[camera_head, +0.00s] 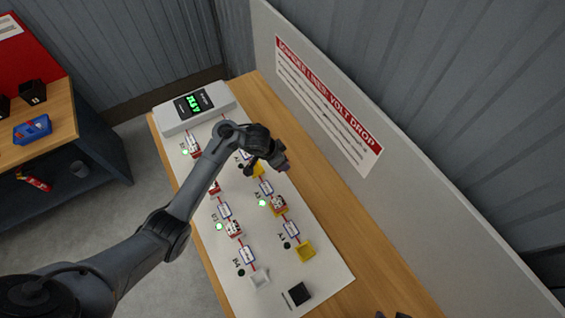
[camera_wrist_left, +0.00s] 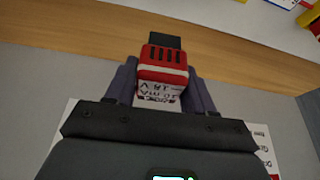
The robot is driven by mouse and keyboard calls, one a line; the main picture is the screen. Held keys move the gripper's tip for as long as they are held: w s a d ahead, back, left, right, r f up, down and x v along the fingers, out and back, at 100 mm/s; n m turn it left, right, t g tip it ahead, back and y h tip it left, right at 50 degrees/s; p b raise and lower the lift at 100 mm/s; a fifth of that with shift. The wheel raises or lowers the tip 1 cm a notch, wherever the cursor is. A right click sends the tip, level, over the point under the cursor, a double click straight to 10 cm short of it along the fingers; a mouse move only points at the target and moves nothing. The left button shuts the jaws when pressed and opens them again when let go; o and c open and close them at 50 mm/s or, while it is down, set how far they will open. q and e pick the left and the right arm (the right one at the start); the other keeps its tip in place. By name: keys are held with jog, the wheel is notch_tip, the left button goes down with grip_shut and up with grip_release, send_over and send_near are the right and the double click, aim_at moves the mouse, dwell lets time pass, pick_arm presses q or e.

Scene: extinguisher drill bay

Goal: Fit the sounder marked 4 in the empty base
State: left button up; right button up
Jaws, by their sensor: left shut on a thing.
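My left gripper (camera_head: 283,163) is over the upper right part of the white board (camera_head: 325,275). In the left wrist view it is shut on a red sounder (camera_wrist_left: 164,64) with a white label; the upside-down print is too small to read surely. In the head view the gripper hides this sounder. An empty yellow base (camera_head: 304,251) is at the lower right of the board, and an empty white base (camera_head: 260,279) at the lower left. Another yellow base (camera_head: 257,171) shows partly beside the gripper. A dark part at the bottom edge may be my right gripper (camera_head: 392,315).
Fitted sounders (camera_head: 278,204) (camera_head: 233,228) (camera_head: 192,144) sit along the board's lines. A black block (camera_head: 298,293) is at its near end, a meter with green digits (camera_head: 193,103) at its far end. A sign panel (camera_head: 325,105) stands along the right. A side bench (camera_head: 70,125) is at left.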

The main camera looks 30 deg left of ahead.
pick_arm(q)
jog(key=a+f, duration=0.4)
jog(key=a, duration=0.7)
jog(key=shift+m, duration=0.3)
jog(key=shift+s+a+f+b, duration=0.1)
jog(key=shift+s+f+b, duration=0.05)
jog(key=shift+f+b, duration=1.25)
jog(key=shift+s+f+b, duration=0.1)
jog(key=shift+f+b, duration=1.05)
jog(key=shift+b, duration=0.45)
jog(key=shift+p, duration=0.3)
jog(key=shift+p, duration=0.45)
jog(key=shift+s+p, duration=0.1)
jog(key=shift+p, duration=0.2)
jog(key=shift+f+b, duration=0.35)
jog(key=shift+f, duration=0.3)
